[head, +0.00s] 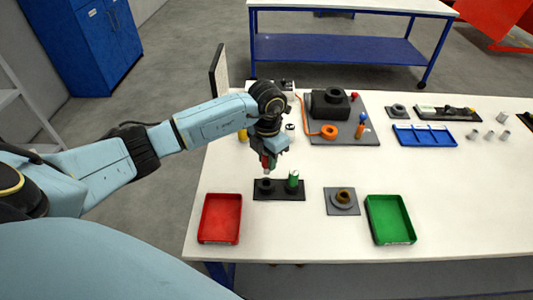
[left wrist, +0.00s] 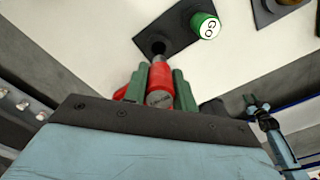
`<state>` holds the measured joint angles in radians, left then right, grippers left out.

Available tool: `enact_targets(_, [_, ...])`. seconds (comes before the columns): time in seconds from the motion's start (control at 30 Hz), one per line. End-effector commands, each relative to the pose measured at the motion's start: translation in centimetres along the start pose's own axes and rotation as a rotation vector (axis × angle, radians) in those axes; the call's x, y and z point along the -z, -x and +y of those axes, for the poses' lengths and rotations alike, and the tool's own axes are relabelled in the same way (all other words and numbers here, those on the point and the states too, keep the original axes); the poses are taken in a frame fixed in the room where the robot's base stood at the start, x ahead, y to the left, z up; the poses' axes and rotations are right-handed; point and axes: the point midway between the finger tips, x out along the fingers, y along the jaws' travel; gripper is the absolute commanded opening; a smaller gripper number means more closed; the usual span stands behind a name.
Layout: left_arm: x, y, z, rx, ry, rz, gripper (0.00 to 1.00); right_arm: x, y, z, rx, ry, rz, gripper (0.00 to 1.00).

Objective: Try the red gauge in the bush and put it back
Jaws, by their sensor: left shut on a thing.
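My left gripper (head: 268,158) is shut on the red gauge (left wrist: 160,85), which has a grey tip and points down. It also shows in the head view (head: 266,163). The gripper holds the gauge above the black gauge stand (head: 278,196), over its left, empty socket (head: 265,185). In the left wrist view the tip appears close to the dark hole (left wrist: 158,47); I cannot tell whether it touches. The green gauge marked GO (left wrist: 205,26) stands upright in the stand's right socket. The bush (head: 343,195), a brass-coloured ring, sits on a grey square plate to the right.
A red tray (head: 220,219) lies left of the stand and a green tray (head: 389,220) right of the bush. Behind are a grey board with a black block (head: 330,104), an orange hooked part (head: 328,131) and a blue rack (head: 424,136). The table's middle right is clear.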

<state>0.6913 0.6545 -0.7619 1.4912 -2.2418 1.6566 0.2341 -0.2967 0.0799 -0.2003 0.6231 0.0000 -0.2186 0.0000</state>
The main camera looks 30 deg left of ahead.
Motion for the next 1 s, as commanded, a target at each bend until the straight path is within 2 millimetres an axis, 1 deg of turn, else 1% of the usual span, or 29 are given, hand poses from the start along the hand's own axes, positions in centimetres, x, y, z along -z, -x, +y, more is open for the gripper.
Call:
enact_targets(0.1, [0.1, -0.2, 0.2, -0.001, 0.051, 0.003, 0.03, -0.5, 0.1, -0.1, 0.001, 0.0, -0.009, 0.36])
enact_targets(0.37, [0.1, -1.0, 0.2, -0.002, 0.056, 0.002, 0.03, -0.7, -0.4, -0.1, 0.001, 0.0, -0.012, 0.36])
enact_targets(1.0, [0.1, -4.7, 0.2, -0.002, 0.054, 0.002, 0.03, -0.8, -3.3, -0.1, 0.0, -0.001, -0.009, 0.36])
